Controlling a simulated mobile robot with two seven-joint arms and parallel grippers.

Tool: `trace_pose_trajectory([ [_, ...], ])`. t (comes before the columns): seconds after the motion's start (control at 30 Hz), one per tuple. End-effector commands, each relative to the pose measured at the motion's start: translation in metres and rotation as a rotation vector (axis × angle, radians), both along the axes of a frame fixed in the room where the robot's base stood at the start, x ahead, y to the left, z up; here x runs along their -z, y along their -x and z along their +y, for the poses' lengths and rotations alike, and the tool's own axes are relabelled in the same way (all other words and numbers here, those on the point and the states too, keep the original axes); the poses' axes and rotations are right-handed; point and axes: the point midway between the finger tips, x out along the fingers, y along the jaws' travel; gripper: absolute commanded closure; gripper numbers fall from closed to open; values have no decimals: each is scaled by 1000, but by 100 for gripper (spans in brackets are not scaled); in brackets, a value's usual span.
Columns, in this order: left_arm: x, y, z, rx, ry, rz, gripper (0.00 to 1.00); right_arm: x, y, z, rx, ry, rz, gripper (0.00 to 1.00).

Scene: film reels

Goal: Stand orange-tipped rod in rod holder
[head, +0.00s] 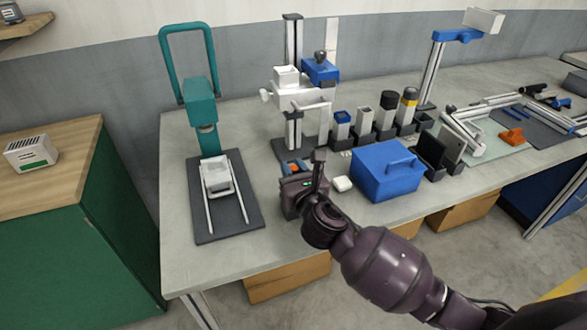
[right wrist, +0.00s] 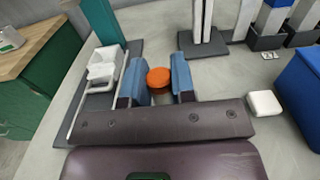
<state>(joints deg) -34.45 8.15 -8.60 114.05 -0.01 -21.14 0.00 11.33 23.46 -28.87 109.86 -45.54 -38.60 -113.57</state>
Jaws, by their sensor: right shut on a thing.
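The orange-tipped rod shows as a round orange end (right wrist: 158,77) between the two blue fingers of my right gripper (right wrist: 159,66) in the right wrist view. The gripper is shut on it. The rest of the rod is hidden below the orange end. In the head view the right gripper (head: 294,170) is over the front of the grey bench, right of the dark mat, with a small orange spot between its fingers. A row of black holder blocks (head: 341,141) stands behind it, with upright pieces in them. I cannot tell which is the rod holder. My left gripper is not in view.
A teal press (head: 203,92) and a white tray (head: 217,178) stand on a dark mat at left. A white stand (head: 296,98) is behind the gripper. A blue box (head: 385,175) and a small white block (head: 342,184) are to the right. The front-left bench edge is clear.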

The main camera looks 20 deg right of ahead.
Motion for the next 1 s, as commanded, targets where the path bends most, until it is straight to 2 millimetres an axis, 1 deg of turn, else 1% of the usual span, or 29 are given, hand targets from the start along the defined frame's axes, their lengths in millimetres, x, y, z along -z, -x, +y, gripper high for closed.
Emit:
trace_pose_trajectory([
  [0.23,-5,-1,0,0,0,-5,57,-1,0,0,0,0,-1,100],
  [0.57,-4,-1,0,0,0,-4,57,0,0,0,-1,0,0,100],
  [1.0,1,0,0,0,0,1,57,7,0,0,0,1,0,100],
])
